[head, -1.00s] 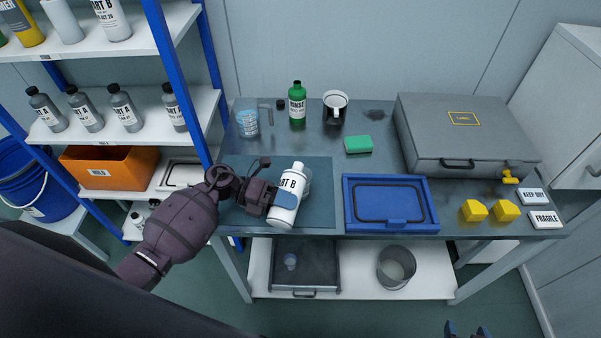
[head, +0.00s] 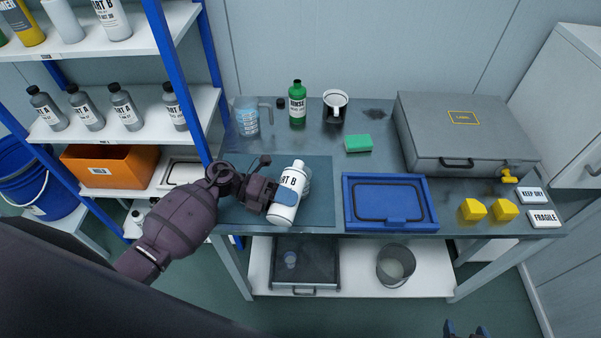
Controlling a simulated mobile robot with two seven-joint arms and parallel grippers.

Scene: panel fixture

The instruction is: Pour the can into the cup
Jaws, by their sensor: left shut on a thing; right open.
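My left gripper (head: 276,195) is shut on a white bottle (head: 291,184) whose label reads "RT B" in the part that shows. The bottle is over the dark mat, tilted, its cap end towards the back. A pale rounded thing, perhaps a cup (head: 307,178), shows just behind the bottle's right side, mostly hidden. Whether bottle and cup touch cannot be told. No liquid is seen leaving the bottle. My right gripper (head: 467,330) is at the bottom edge with its two fingertips apart, empty, far from the bottle.
A clear measuring jug (head: 247,117), green bottle (head: 297,104), dark mug-like container (head: 335,107) and green sponge (head: 358,143) stand at the back. A blue tray (head: 390,221) lies right of the mat (head: 315,214). A grey case (head: 462,135) and yellow blocks (head: 473,210) are further right.

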